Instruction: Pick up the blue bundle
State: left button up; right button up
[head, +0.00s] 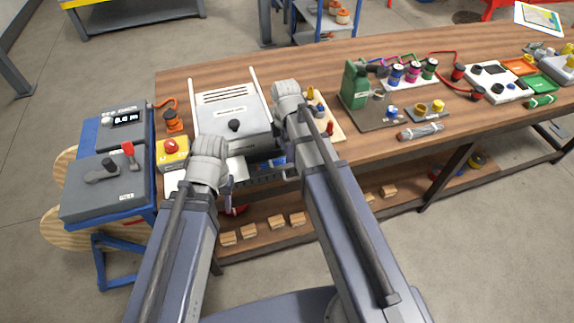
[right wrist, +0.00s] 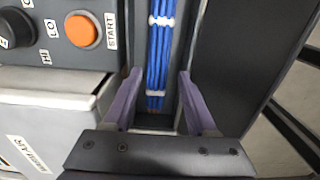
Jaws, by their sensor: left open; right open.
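The blue bundle (right wrist: 158,55) is several blue strands held by white ties. In the right wrist view it runs lengthwise in a dark channel. My right gripper (right wrist: 158,103) is open, with one purple-grey finger on each side of the bundle's line. The near end of the bundle shows between the fingers, and I cannot tell its depth relative to them. In the head view a small blue patch (head: 277,162) shows beside my right arm, mostly hidden; it may be the bundle. My left gripper (head: 229,187) is open at the bench's front edge, with no object visible in it.
A dark control panel with an orange START button (right wrist: 82,30) and a knob (right wrist: 14,28) stands left of the channel. A grey box (right wrist: 45,110) lies below it. Dark walls flank the channel. The bench (head: 355,150) holds several tools and bottles to the right.

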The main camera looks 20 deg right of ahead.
jog(key=shift+w+d+f+b, duration=0.1)
jog(key=shift+d+f+b, duration=0.05)
jog(key=shift+f+b, duration=1.15)
jog(key=shift+w+d+f+b, duration=0.1)
jog(key=shift+f+b, duration=1.2)
grip_shut()
jog(key=shift+r, duration=0.15)
notch_tip(320, 180, up, 10)
jog(key=p, duration=1)
jog(key=shift+d, duration=0.1)
